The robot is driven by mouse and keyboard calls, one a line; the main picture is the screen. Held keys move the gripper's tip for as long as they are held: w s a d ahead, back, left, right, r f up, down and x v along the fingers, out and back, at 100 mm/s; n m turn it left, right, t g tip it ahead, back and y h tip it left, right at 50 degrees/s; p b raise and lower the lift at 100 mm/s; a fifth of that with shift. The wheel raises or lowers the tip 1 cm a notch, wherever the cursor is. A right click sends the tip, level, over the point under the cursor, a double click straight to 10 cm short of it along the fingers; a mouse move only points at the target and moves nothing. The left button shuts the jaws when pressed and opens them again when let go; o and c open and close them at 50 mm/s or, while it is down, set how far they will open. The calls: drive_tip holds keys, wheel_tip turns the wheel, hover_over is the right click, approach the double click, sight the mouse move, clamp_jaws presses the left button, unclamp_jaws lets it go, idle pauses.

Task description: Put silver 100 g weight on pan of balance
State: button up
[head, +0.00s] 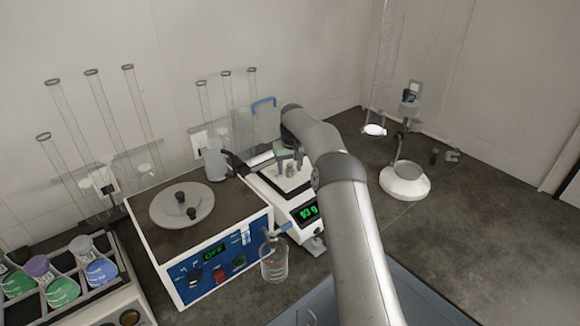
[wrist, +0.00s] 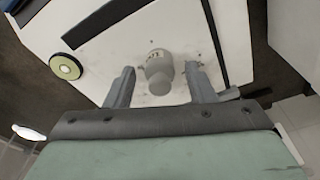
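The silver 100 g weight (wrist: 159,72) stands upright on the pale pan (wrist: 110,88) of the balance, seen from above in the wrist view. In the head view the weight (head: 291,171) shows small on the balance (head: 296,203), whose green display seems to read about 93 g. My gripper (wrist: 160,72) is open, with one finger on each side of the weight and a visible gap on both sides. In the head view my gripper (head: 290,160) is just above the pan, and my arm hides part of the balance's right side.
A blue-fronted hotplate-like device (head: 225,255) with a round plate stands left of the balance, with a glass beaker (head: 273,262) in front. A rack of coloured flasks (head: 65,290) is at far left. A white-based stand (head: 404,182) is at right. Bench at right is mostly clear.

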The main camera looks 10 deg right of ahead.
drive_tip(key=shift+r, duration=0.1)
wheel_tip(320, 180, up, 12)
drive_tip(key=s+b, duration=0.1)
drive_tip(key=s, duration=0.1)
drive_tip(key=s+a+r, duration=0.2)
drive_tip(key=s+r, duration=0.3)
drive_tip(key=s, duration=0.3)
drive_tip(key=s+r, duration=0.2)
drive_tip(key=s, duration=1.3)
drive_tip(key=s+d+f, duration=0.1)
drive_tip(key=s+f, duration=0.3)
drive_tip(key=s, duration=0.9)
drive_tip(key=s+d+f+m+g, duration=0.1)
drive_tip(key=s+f, duration=0.4)
drive_tip(key=s, duration=0.9)
drive_tip(key=shift+s, duration=0.15)
drive_tip(key=shift+f, duration=0.1)
